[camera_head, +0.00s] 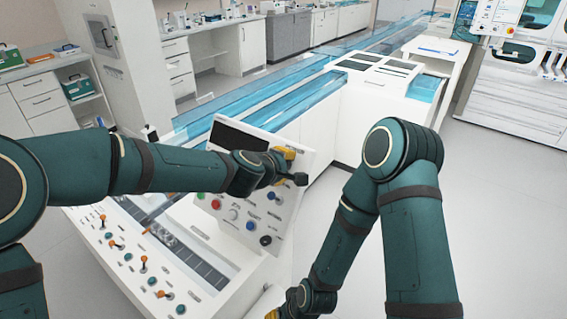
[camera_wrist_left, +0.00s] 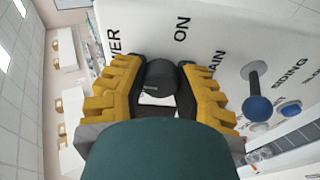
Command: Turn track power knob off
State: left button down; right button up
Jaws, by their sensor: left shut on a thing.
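The track power knob (camera_wrist_left: 160,78) is a round black knob on a white control panel (camera_wrist_left: 222,30). In the left wrist view it sits between the yellow-padded fingers of my left gripper (camera_wrist_left: 160,90), which is shut on it. Printed words "ON" and part of a word ending in "ER" show beside it. My right gripper (camera_head: 275,313) is at the bottom edge, mostly cut off, low and away from the panel.
A blue-tipped lever (camera_wrist_left: 257,105) stands out from the panel near the left gripper. Several coloured buttons and a dark screen (camera_head: 238,136) are on the panel. Orange-tipped levers (camera_head: 143,262) stand on the console at lower left. Clear floor (camera_head: 500,210) lies to the right.

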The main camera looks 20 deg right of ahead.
pick_arm(q)
jog(key=shift+w+r+n, duration=0.1)
jog(key=shift+n, duration=0.3)
jog(key=c, duration=0.6)
grip_release()
jog(key=shift+c, duration=0.2)
jog(key=shift+a, duration=0.1)
jog(key=v, duration=1.1)
jog(key=shift+s+a+r, duration=0.2)
jog(key=shift+s+r, duration=0.05)
jog(key=shift+r, duration=0.05)
